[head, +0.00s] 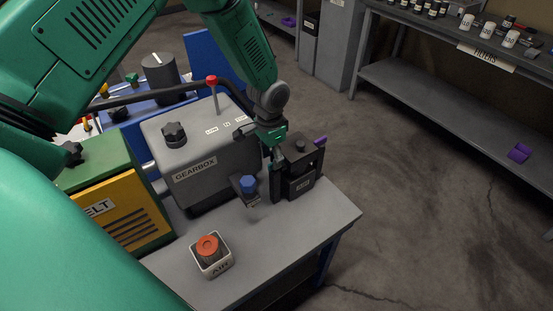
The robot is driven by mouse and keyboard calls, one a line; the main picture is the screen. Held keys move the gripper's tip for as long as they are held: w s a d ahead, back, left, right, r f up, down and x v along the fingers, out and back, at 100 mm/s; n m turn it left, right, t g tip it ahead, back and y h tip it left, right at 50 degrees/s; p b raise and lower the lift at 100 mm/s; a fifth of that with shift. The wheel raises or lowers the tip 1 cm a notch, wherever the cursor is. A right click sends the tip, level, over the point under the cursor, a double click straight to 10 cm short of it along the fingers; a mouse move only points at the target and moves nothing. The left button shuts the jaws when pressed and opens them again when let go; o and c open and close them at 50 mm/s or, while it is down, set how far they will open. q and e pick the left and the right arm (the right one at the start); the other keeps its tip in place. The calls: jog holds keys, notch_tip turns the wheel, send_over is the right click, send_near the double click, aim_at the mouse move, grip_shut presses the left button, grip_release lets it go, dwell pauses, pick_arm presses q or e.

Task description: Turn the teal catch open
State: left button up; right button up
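My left arm comes in from the upper left and ends at my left gripper (277,155), just above the dark labelled block (303,187) at the bench's right end. A small teal-green part (271,134) shows right at the wrist. I cannot tell whether it is the catch or part of the gripper. No other teal catch can be made out for certain. The fingers are small and dark against the block, so their opening and any contact are unclear. A purple tab (320,141) sticks up at the block's upper right. My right gripper is not in view.
The grey bench (285,240) also holds a grey gearbox (190,150), a blue-capped post (248,186), an orange-topped air fitting (208,247) and a yellow belt housing (120,217). A red-knobbed lever (212,80) stands behind. Shelving (440,90) lines the right; open floor lies between.

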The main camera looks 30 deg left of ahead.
pick_arm(q)
jog(key=shift+s+a+f, duration=0.25)
jog(key=shift+a+f, duration=0.45)
jog(key=shift+a, duration=0.05)
jog(key=d, duration=0.5)
jog(key=shift+w+r, duration=0.3)
jog(key=shift+r, duration=0.05)
jog(key=c, duration=0.3)
grip_shut()
jog(key=a, duration=0.2)
jog(key=shift+s+a+f, duration=0.2)
jog(key=shift+a+f, duration=0.1)
jog(key=shift+s+a, duration=0.1)
jog(key=shift+a, duration=0.1)
jog(key=shift+d, duration=0.15)
jog(key=shift+d+r, duration=0.15)
jog(key=shift+d, duration=0.25)
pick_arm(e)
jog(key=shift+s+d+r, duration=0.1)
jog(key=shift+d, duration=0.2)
